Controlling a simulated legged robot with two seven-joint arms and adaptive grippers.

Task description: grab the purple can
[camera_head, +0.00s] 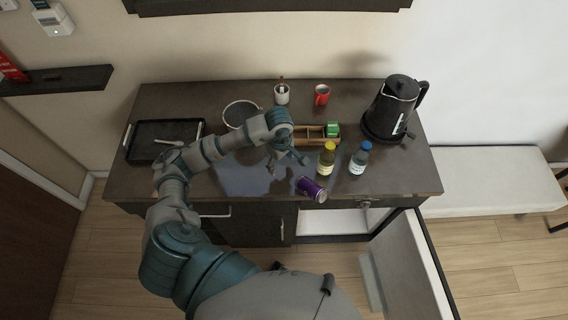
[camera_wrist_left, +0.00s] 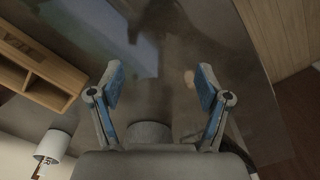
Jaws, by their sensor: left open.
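The purple can (camera_head: 312,189) lies on its side near the front edge of the dark vanity top (camera_head: 415,172) in the head view. My left gripper (camera_head: 288,163) is above the vanity, up and to the left of the can in the picture, and apart from it. In the left wrist view my left gripper (camera_wrist_left: 160,85) has its two blue-padded fingers spread, with nothing between them. I cannot make out the can in the left wrist view. My right gripper is not in view.
A yellow-capped bottle (camera_head: 327,158) and a blue-capped bottle (camera_head: 360,158) stand behind and right of the can. A wooden box (camera_head: 302,142) sits behind. A black kettle (camera_head: 393,108) stands at right, a black tray (camera_head: 145,150) at left. An open door (camera_head: 412,265) juts out in front.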

